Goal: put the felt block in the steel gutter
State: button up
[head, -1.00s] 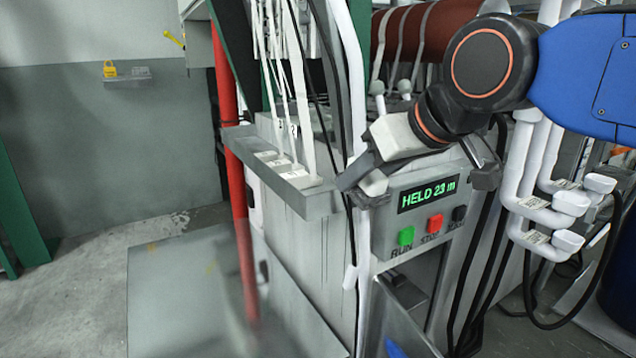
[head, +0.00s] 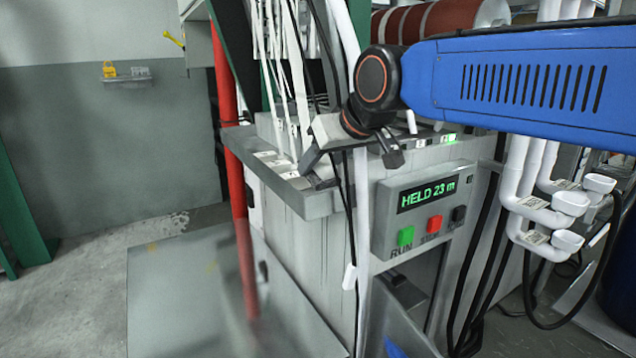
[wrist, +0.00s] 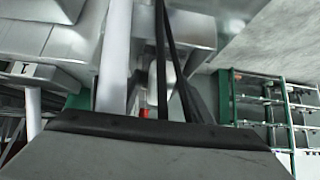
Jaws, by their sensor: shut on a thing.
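My gripper (head: 309,164) points down and left, over the front corner of the machine in the head view. It is shut; what it grips is hard to make out there. In the wrist view a wide grey slab with a dark edge (wrist: 150,152) fills the bottom; it looks like the felt block in my jaws, though I cannot be sure. A grey steel ledge (head: 310,204), seemingly the steel gutter, runs along the machine's top edge just below my gripper. I cannot tell whether they touch.
White webbing strips (head: 299,80) hang down to numbered tags left of my gripper. A red post (head: 240,215) stands at left. A control panel (head: 425,210) reads HELD 23 m. White pipes (head: 515,180) stand at right. Open floor (head: 90,270) lies at far left.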

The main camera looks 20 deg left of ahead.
aim_at(318, 175)
jog(key=shift+w+a+f, duration=0.15)
jog(key=shift+f, duration=0.45)
jog(key=shift+w+a+f, duration=0.1)
jog(key=shift+a+f, duration=0.05)
jog(key=shift+f, duration=0.4)
jog(key=shift+w+a+f, duration=0.15)
jog(key=shift+f, duration=0.45)
jog(key=shift+h, duration=0.3)
jog(key=shift+r+g, duration=0.1)
jog(key=shift+g, duration=0.3)
jog(key=shift+w+a+g+h, duration=0.15)
jog(key=shift+g+h, duration=0.45)
jog(key=shift+h, duration=0.3)
jog(key=shift+f, duration=0.8)
jog(key=shift+f, duration=0.1)
jog(key=o, duration=0.8)
